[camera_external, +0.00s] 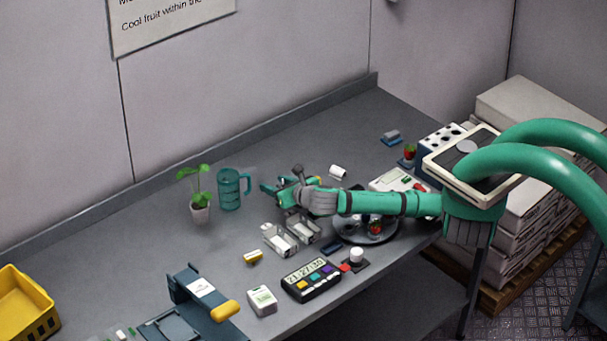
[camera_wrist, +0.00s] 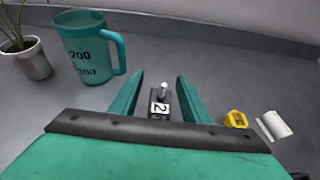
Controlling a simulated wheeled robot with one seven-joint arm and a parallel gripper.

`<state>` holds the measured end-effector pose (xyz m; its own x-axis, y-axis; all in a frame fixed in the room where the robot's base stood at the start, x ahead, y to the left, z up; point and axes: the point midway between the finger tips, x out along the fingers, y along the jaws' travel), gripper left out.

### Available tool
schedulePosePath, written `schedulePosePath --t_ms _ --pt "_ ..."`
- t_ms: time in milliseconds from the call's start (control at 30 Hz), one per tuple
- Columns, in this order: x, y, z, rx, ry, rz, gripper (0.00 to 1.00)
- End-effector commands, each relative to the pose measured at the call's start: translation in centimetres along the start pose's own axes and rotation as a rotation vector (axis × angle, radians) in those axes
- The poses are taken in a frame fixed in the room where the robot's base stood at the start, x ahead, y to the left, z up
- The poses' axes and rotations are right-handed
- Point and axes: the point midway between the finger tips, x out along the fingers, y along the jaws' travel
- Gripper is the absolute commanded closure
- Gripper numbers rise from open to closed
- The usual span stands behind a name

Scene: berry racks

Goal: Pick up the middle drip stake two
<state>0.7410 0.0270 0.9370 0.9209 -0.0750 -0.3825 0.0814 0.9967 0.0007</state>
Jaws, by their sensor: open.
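The drip stake marked 2 (camera_wrist: 160,104) shows in the wrist view as a small dark block with a white number tag and a pale peg on top. It stands between the two fingers of my gripper (camera_wrist: 161,90), with a gap showing on each side. My gripper is open and holds nothing. In the external view my gripper (camera_external: 273,191) is low over the table, right of the teal jug; I cannot make out the stake there.
The teal jug (camera_wrist: 85,48) and a potted plant (camera_wrist: 31,62) stand to the left. A yellow piece (camera_wrist: 236,119) and a white roll (camera_wrist: 272,125) lie to the right. White trays (camera_external: 279,239) and a timer (camera_external: 311,280) are nearer the front edge. The table behind is clear.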

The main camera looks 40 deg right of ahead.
Motion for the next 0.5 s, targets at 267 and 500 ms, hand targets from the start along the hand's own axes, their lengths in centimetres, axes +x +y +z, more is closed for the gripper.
schedulePosePath --t_ms 267,500 --pt "-0.03 0.01 -0.01 0.0 0.0 0.0 1.0" --pt "-0.06 0.01 0.04 0.0 0.0 0.0 1.0"
